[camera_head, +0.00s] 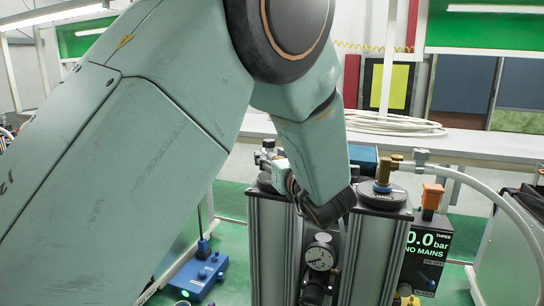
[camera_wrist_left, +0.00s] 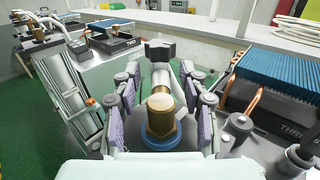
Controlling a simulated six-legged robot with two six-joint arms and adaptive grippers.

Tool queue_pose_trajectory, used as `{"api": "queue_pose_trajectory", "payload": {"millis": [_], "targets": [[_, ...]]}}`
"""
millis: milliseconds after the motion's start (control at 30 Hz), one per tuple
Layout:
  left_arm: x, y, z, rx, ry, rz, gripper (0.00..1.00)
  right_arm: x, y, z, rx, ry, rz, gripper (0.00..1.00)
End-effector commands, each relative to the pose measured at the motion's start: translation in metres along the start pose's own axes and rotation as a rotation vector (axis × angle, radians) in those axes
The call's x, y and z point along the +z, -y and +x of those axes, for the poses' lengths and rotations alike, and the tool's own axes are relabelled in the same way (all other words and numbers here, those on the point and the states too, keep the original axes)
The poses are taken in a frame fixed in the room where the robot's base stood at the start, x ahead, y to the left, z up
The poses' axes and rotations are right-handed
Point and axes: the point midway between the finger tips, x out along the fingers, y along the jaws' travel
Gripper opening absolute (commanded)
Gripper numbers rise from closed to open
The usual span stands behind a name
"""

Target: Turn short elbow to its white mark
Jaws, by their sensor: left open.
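In the left wrist view a brass fitting (camera_wrist_left: 161,118), which looks like the short elbow, stands on a blue collar (camera_wrist_left: 160,138). A pale metal arm with a black end (camera_wrist_left: 160,50) runs away from it. My left gripper (camera_wrist_left: 160,85) is open, with a padded finger on each side of the fitting and gaps between. In the head view my left arm covers most of this spot. Only small grey parts of the gripper (camera_head: 268,154) show above the left column (camera_head: 270,245). I cannot make out the white mark. My right gripper is in neither view.
A second brass elbow (camera_head: 383,171) with a pale hose (camera_head: 500,195) tops the right column (camera_head: 371,255). A pressure gauge (camera_head: 320,257) sits between the columns. A blue finned block (camera_wrist_left: 280,75) with copper pipes stands close right of the gripper. A blue box (camera_head: 198,275) lies left.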

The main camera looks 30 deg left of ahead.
Motion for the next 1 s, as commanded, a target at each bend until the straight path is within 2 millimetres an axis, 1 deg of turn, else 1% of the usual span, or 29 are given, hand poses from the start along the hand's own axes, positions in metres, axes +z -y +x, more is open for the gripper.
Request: {"api": "queue_pose_trajectory", "payload": {"millis": [133,633,1000], "targets": [[0.0000,0.0000,-0.0005,0.000,0.000,0.000,0.43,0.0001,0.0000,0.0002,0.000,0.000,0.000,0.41],[-0.0004,0.0001,0.0018,0.001,-0.001,0.000,0.00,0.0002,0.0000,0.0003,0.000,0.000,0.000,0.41],[-0.0006,0.0002,0.0024,0.000,-0.001,0.000,0.00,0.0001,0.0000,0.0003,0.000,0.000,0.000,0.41]]}}
